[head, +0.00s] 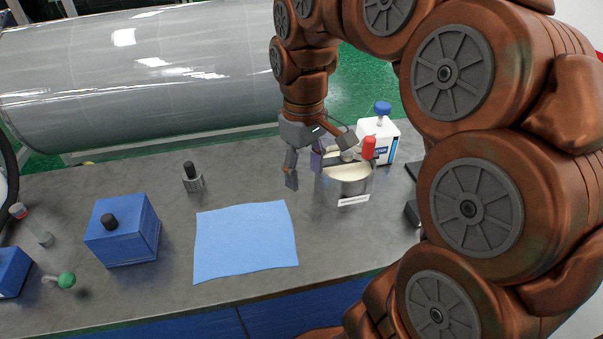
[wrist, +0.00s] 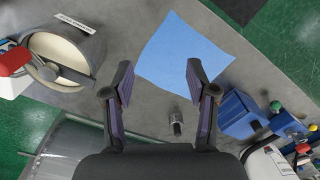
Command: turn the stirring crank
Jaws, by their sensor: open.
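A metal pot (head: 347,186) with pale contents and a white label stands on the grey bench; it also shows at the upper left of the wrist view (wrist: 88,45). A crank lies across its top, with a grey bar (wrist: 44,73) and an upright red handle (head: 369,147), which shows at the left edge of the wrist view (wrist: 13,61). My gripper (head: 306,170) is open and empty, just left of the pot in the head view. In the wrist view its fingers (wrist: 159,70) are spread, apart from the crank. My gripper partly hides the pot's far left side.
A blue cloth (head: 245,240) lies in the bench's middle. A small dark-topped cylinder (head: 193,178) and a blue box (head: 122,231) are left. A white, blue-capped container (head: 381,137) stands behind the pot. A large wrapped roll (head: 140,75) lies beyond the bench.

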